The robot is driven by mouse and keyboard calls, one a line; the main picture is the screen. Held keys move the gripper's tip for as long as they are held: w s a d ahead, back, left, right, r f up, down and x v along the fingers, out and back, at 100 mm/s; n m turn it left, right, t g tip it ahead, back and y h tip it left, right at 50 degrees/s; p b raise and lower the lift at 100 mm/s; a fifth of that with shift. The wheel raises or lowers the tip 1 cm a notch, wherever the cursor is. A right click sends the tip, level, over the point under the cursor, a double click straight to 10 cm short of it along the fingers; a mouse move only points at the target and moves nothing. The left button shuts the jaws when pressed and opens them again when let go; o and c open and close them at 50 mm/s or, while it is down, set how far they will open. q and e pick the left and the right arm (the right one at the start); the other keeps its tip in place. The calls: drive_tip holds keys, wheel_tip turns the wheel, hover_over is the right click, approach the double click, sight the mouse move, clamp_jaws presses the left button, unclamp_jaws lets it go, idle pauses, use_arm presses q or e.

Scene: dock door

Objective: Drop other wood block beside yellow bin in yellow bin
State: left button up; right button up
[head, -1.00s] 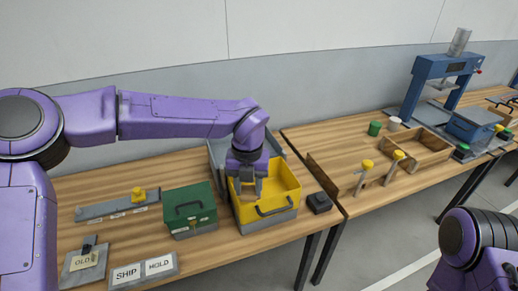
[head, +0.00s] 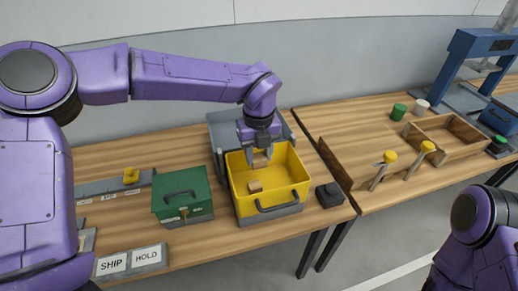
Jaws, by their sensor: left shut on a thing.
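The yellow bin (head: 297,196) stands on the left bench with its dark handle facing the front. A small wood block (head: 255,187) lies inside it, toward the left of its floor. My left gripper (head: 260,158) points down over the back part of the bin, above that block and apart from it. It is shut on a second wood block, which hardly shows between the fingers. My right arm is at the lower right edge; its gripper is out of view.
A grey bin (head: 222,128) stands behind the yellow bin. A green box (head: 182,193) is to its left and a small black box (head: 329,195) to its right. SHIP and HOLD labels (head: 130,260) lie at the front left.

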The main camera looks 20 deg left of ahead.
sight(260, 154)
use_arm(q)
drive_tip(key=shift+w+f, duration=0.8)
drive_tip(key=shift+f, duration=0.35)
drive_tip(key=shift+s+r, duration=0.2)
drive_tip(key=shift+r, duration=0.05)
drive_tip(key=o, duration=1.1)
drive_tip(key=shift+s+r, duration=0.15)
drive_tip(key=shift+s, duration=0.1)
drive_tip(key=shift+w, duration=0.25)
wheel_tip(260, 154, up, 10)
drive_tip(key=shift+f+b, duration=0.2)
drive_tip(key=shift+b, duration=0.55)
drive_tip(key=shift+r, duration=0.35)
use_arm(e)
drive_tip(key=shift+w+f, duration=0.15)
drive_tip(key=shift+f, duration=0.45)
drive_tip(key=shift+w+f, duration=0.15)
drive_tip(key=shift+f, duration=0.45)
